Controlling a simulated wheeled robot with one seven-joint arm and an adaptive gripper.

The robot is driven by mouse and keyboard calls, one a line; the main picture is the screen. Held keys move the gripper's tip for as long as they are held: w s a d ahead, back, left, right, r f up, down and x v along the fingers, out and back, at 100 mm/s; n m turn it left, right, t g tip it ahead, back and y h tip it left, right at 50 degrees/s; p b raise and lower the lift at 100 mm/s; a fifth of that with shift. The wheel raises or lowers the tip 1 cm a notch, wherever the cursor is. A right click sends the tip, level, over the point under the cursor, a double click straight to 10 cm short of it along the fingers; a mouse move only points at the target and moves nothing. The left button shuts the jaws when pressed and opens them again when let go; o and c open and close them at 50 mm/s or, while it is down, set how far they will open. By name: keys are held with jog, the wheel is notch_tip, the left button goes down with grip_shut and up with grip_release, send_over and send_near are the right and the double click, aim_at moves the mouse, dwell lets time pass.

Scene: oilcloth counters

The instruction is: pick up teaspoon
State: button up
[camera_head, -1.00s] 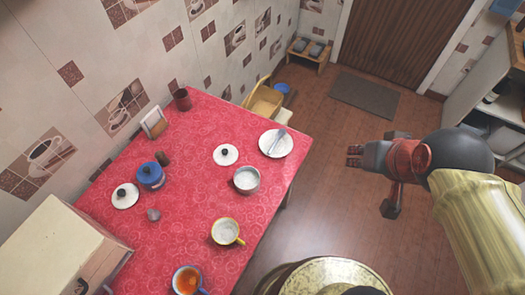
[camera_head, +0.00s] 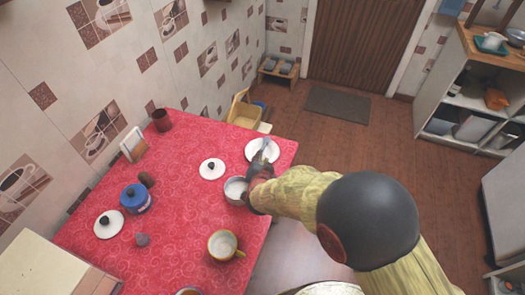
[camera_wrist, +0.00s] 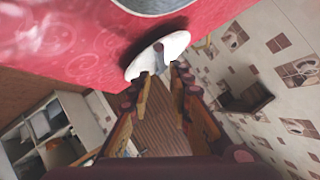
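A slim grey-blue utensil (camera_head: 264,150), which may be the teaspoon, lies across a white plate (camera_head: 251,153) at the far right corner of the red table. It is too small to tell for certain what it is. The plate's edge (camera_wrist: 176,45) and a small grey piece of the utensil (camera_wrist: 159,46) show in the wrist view. My gripper (camera_head: 261,168) is over the table's right side, just in front of the plate and beside the metal pot. The fingertips partly hide the plate.
A metal pot (camera_head: 235,190) stands close to my gripper's left. A white lid (camera_head: 212,169), a yellow cup (camera_head: 222,244), a blue pot (camera_head: 134,199) and a brown mug (camera_head: 162,120) stand on the red table (camera_head: 185,215). The wall bounds the table's left side.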

aim_at(263, 150)
jog(key=b+x, duration=0.3)
jog(key=x, duration=0.3)
jog(key=shift+w+d+f, duration=0.1)
jog(key=shift+w+f, duration=0.05)
jog(key=shift+w, duration=0.25)
jog(key=shift+c, duration=0.6)
jog(key=c, duration=0.4)
